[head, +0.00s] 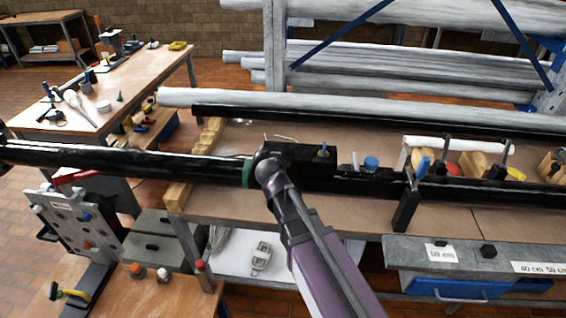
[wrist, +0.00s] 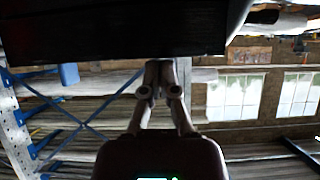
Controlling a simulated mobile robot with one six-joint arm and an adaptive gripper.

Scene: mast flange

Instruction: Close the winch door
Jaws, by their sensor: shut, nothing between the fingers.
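A long black mast (head: 130,160) lies across the workbench, with a green ring (head: 247,173) around it near the middle. A dark, flat-sided panel (head: 310,153) stands at the mast just right of the ring; it may be the winch door, but its hinge and how far it is open cannot be made out. My gripper (wrist: 160,66) is shut and empty in the wrist view. Its fingertips are at the lower edge of a large dark surface (wrist: 110,32); whether they touch cannot be told. In the head view my arm's end hides the fingers and part of the mast.
The workbench (head: 230,208) has a clear front strip. A dark clamp post (head: 405,208), a blue cap (head: 371,163) and wooden blocks (head: 475,163) are right of the panel. A grey pole (head: 300,102) lies behind the mast. A side table (head: 150,75) with tools stands at left.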

